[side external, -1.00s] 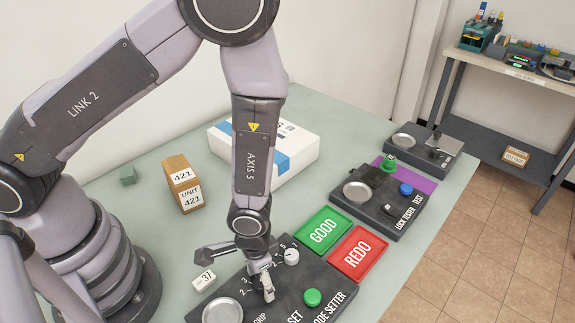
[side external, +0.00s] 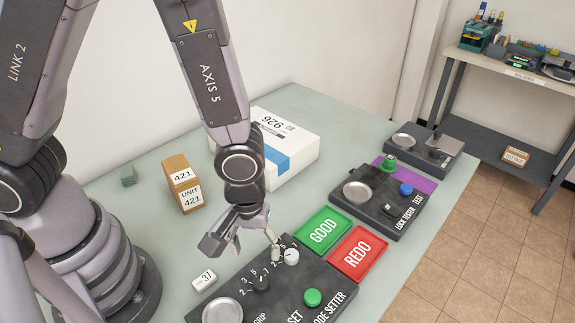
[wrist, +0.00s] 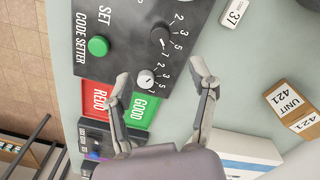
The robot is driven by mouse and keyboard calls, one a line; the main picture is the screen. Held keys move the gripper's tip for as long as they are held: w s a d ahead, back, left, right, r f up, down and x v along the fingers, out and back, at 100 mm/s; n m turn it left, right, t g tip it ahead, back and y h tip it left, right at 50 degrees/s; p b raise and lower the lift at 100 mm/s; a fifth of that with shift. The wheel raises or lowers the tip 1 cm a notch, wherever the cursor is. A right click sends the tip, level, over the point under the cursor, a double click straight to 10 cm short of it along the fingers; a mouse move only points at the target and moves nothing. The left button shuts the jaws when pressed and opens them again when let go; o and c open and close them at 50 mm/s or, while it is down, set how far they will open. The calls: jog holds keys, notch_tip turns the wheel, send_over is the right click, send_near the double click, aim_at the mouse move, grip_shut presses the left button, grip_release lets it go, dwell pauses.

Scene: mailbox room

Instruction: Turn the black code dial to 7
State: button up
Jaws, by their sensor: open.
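The code setter (side external: 335,305) is a dark box with a black dial (side external: 261,285) and a white dial (side external: 291,256), each with printed numbers 2, 3, 5 and 7. The black dial also shows in the wrist view (wrist: 159,34); the 7 lies close to it, but its exact setting is too small to read surely. My gripper (side external: 257,250) is open and empty above the box's back edge. In the wrist view, the white dial (wrist: 146,79) appears between my spread fingers (wrist: 160,71), and the black dial lies beyond the fingertips.
A green button (side external: 312,298) and a metal dish (side external: 222,311) are on the code setter. A white tag marked 37 (side external: 203,281) lies beside it. The green GOOD tray (side external: 340,217) and red REDO tray (side external: 375,237) adjoin it. A white box (side external: 295,145) stands behind.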

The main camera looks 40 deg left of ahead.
jog(key=a+r+m+t, duration=0.1)
jog(key=a+r+m, duration=0.1)
jog(key=a+r, duration=0.4)
jog(key=w+a+r+m+t, duration=0.1)
jog(key=a+r, duration=0.6)
jog(key=r, duration=0.8)
jog(key=shift+a+m+t+h, duration=0.25)
jog(key=shift+m+t+h, duration=0.15)
jog(key=shift+m+t, duration=0.1)
jog(key=shift+w, duration=0.1)
jog(key=m+g+y, duration=0.1)
jog(key=m+g, duration=0.2)
jog(key=m, duration=0.8)
send_over(261, 283)
notch_tip(261, 283, down, 18)
notch_tip(261, 283, down, 14)
jog(key=shift+r, duration=0.15)
